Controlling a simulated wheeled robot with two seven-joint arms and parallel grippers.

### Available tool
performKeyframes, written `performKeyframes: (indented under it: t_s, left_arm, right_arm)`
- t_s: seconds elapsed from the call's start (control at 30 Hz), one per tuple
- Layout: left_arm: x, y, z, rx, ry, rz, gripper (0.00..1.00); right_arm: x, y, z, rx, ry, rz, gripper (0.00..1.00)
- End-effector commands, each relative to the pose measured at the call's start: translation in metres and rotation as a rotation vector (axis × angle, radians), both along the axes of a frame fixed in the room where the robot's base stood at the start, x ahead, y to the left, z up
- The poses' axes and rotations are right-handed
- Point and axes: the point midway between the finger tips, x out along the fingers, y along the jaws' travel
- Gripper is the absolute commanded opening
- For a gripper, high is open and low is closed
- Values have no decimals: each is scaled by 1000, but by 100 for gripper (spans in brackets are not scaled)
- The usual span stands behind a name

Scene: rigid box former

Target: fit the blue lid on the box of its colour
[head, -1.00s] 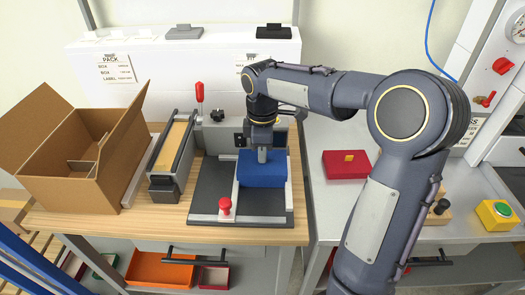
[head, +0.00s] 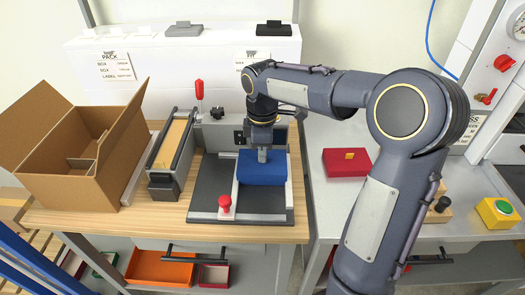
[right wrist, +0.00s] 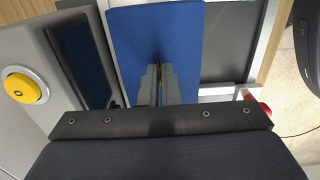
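A blue block-like body (head: 262,172), the blue box with or under its lid, stands on the dark fixture (head: 212,185) on the wooden bench. I cannot make out a seam between lid and box. My right gripper (head: 262,155) points straight down at the middle of its top. In the right wrist view the blue top (right wrist: 185,35) lies under the fingers (right wrist: 158,80), which are close together with a small brownish piece, apparently the lid's knob, between their tips. The gripper hides most of that knob. My left gripper is not in view.
A red lidded box (head: 346,162) with a yellow knob lies on the grey table at right. An open carton (head: 75,160) and a label tray (head: 172,155) stand at left. A red knob (head: 225,203) stands at the fixture's front. A yellow-and-green button box (head: 496,213) is far right.

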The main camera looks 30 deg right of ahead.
Motion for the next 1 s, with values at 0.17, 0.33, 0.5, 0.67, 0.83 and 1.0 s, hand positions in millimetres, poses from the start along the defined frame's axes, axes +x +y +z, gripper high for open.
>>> performKeyframes:
  t_s: [0.17, 0.33, 0.5, 0.67, 0.83, 1.0]
  left_arm:
    - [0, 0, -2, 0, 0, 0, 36]
    - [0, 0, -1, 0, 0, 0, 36]
    - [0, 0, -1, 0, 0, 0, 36]
    - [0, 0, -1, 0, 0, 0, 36]
    - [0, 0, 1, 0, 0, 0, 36]
    - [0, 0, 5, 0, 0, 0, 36]
  right_arm:
    - [0, 0, -3, 0, 0, 0, 0]
    - [0, 0, -3, 0, 0, 0, 20]
    - [0, 0, -3, 0, 0, 0, 28]
    - [0, 0, -2, 0, 0, 0, 28]
    - [1, 0, 15, 0, -2, 0, 28]
    - [1, 0, 46, 0, -4, 0, 28]
